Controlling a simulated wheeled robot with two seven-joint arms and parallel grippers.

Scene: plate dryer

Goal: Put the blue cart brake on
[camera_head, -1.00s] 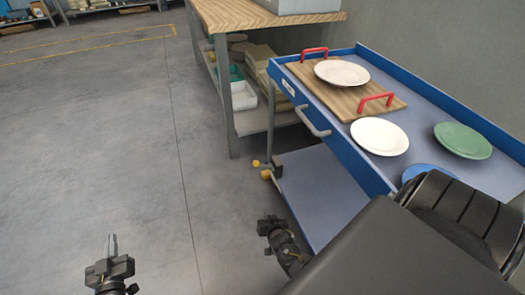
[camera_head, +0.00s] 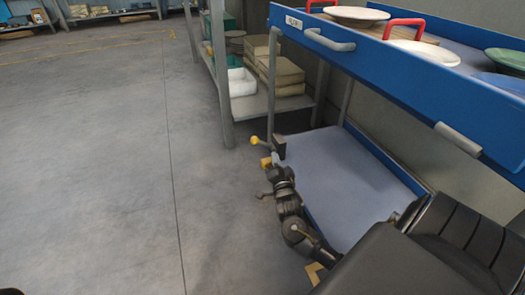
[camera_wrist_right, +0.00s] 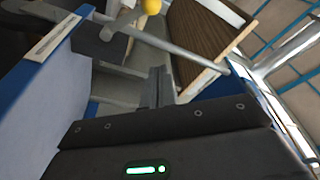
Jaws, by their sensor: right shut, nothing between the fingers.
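The blue cart (camera_head: 375,75) stands at the right, with a blue lower shelf (camera_head: 335,170). At its near-left lower corner is the brake lever, a short rod with a yellow knob (camera_head: 256,141) beside a black block (camera_head: 279,147). A second yellow knob (camera_head: 266,162) shows just below. My right gripper (camera_head: 275,160) is shut and empty, close to these knobs; contact cannot be told. In the right wrist view the shut fingers (camera_wrist_right: 157,88) point toward a grey bar, with the yellow knob (camera_wrist_right: 152,6) at the top edge. My left gripper is not in view.
Plates (camera_head: 356,15) and a board with red handles (camera_head: 405,25) are on the cart's top. A workbench with a lower shelf (camera_head: 250,105) holding boxes stands behind. The floor (camera_head: 100,180) at left is clear.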

